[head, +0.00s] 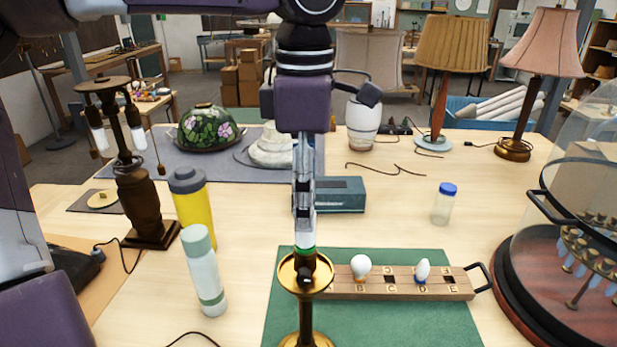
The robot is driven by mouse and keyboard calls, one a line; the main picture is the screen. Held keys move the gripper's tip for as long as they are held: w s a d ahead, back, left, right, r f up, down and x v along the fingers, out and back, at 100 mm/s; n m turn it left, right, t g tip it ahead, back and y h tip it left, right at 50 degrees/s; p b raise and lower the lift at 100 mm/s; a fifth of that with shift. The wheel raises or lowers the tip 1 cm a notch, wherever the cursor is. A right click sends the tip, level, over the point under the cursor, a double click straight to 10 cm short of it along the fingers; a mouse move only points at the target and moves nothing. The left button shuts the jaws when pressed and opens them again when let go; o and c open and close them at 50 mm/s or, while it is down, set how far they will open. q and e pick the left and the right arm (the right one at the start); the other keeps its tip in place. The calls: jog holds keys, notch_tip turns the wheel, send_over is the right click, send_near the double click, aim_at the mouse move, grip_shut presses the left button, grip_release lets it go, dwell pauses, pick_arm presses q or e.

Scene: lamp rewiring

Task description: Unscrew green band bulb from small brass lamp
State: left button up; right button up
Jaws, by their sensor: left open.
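The small brass lamp (306,322) stands on the green mat (420,325) at the bottom centre, with a round brass cup at its top. A white bulb with a green band (305,251) sits upright above the cup. My left gripper (304,216) points straight down over the lamp, its narrow fingers at the bulb's upper part. It is open, seen edge-on, so the gap between fingers and bulb is hidden. A wooden bulb rack (452,289) lies right of the lamp, holding a round white bulb (361,265) and a slimmer one (423,270). My right gripper is not in view.
A white bottle (205,275) and a yellow bottle (191,208) stand left of the lamp. A grey-blue box (340,194) lies behind it. A blue-capped jar (444,205) stands at right. A glass dome (575,150) fills the right edge. Table between jar and mat is clear.

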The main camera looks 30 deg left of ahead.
aim_at(305, 234)
pick_arm(q)
notch_tip(305, 234, down, 4)
jog(key=shift+r+p, duration=0.25)
jog(key=shift+p, duration=0.05)
jog(key=shift+w+f, duration=0.1)
jog(key=shift+f, duration=0.4)
